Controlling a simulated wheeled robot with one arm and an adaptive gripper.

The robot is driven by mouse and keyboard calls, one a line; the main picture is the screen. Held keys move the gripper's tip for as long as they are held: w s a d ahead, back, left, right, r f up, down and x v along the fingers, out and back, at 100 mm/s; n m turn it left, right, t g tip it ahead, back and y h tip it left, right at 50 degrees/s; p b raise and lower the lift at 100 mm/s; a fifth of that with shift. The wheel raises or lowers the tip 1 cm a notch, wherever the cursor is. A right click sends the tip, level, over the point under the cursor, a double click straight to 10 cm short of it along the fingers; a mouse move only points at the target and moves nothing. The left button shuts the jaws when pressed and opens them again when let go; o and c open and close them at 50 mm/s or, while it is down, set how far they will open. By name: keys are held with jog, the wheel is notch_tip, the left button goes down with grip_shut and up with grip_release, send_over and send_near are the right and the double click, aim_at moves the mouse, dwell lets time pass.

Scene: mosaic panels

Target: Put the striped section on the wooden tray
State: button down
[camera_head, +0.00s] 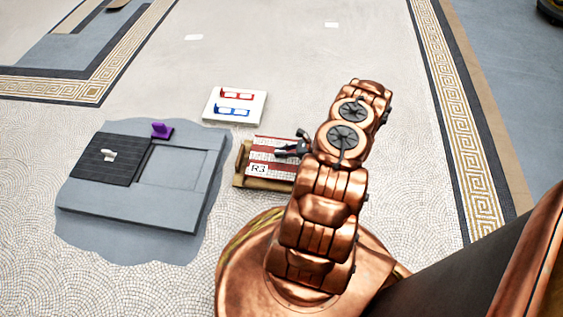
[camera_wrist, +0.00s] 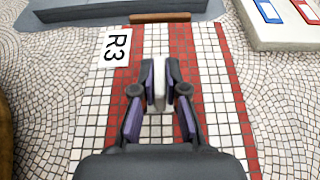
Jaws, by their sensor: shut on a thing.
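The striped section (camera_head: 262,153) is a flat panel of red and white tiles labelled R3; it also fills the middle of the wrist view (camera_wrist: 209,85). My gripper (camera_head: 279,153) is shut on the section's pale upright handle (camera_wrist: 159,88), with a dark finger on each side. The wooden tray (camera_head: 239,172) is under the section in the head view, its rim showing at the left and front. A wooden edge of it (camera_wrist: 160,17) shows in the wrist view. I cannot tell whether the section rests on the tray or hangs just above it. My arm hides its right side.
A grey slab (camera_head: 130,205) to the left has an empty square recess (camera_head: 180,167), a dark ribbed panel (camera_head: 105,170) with a white handle, and a purple piece (camera_head: 161,131). A white board (camera_head: 218,117) with red and blue items lies behind. Mosaic floor around is clear.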

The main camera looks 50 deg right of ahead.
aim_at(282, 159)
jog(key=shift+f+b, duration=0.85)
jog(key=shift+f, duration=1.7)
jog(key=shift+f, duration=0.15)
jog(key=c, duration=1.2)
grip_release()
